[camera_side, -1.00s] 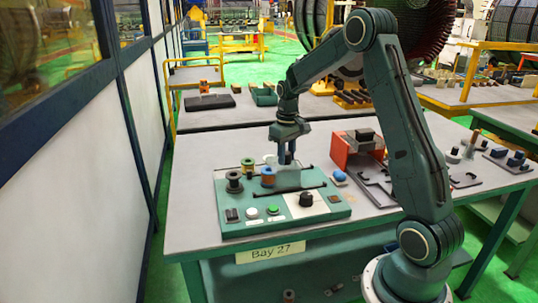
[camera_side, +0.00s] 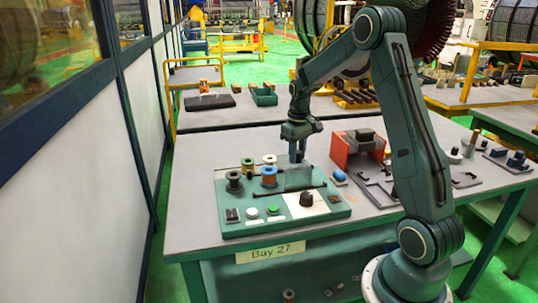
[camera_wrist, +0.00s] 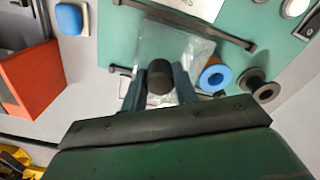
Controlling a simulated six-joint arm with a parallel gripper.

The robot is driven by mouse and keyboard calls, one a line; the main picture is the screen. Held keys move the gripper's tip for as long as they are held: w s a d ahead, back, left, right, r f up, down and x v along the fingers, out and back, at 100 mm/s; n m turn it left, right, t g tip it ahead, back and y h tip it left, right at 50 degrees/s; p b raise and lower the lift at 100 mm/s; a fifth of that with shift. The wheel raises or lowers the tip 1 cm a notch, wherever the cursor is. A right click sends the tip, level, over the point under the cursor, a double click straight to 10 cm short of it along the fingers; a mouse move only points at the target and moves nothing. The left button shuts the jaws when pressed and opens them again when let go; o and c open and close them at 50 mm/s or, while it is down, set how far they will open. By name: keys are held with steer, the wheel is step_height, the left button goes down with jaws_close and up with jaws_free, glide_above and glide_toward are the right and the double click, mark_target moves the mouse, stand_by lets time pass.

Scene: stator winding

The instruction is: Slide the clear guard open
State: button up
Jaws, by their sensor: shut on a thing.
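The clear guard (camera_side: 298,180) is a see-through panel standing on the green winding panel (camera_side: 232,214), toward its right back. It also shows in the wrist view (camera_wrist: 176,42) as a hazy sheet. My gripper (camera_side: 297,157) is above the panel at the guard's top. In the wrist view my gripper (camera_wrist: 160,88) has its two fingers closed on either side of a round dark knob (camera_wrist: 160,76) on the guard. Several spools stand left of the guard, including a blue-ended one (camera_side: 269,176) close to it and a pale one (camera_side: 269,160) behind.
A black rail (camera_wrist: 190,20) runs along the panel. An orange block fixture (camera_side: 340,150) and a blue-topped part (camera_side: 339,176) stand to the right of the panel. A black dial (camera_side: 306,199) and buttons sit at the panel's front. The table's left side is clear.

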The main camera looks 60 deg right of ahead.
steer(key=shift+s+d, duration=0.85)
steer(key=shift+d, duration=0.05)
steer(key=o, duration=0.7)
steer(key=shift+r, duration=0.15)
steer(key=shift+r, duration=2.85)
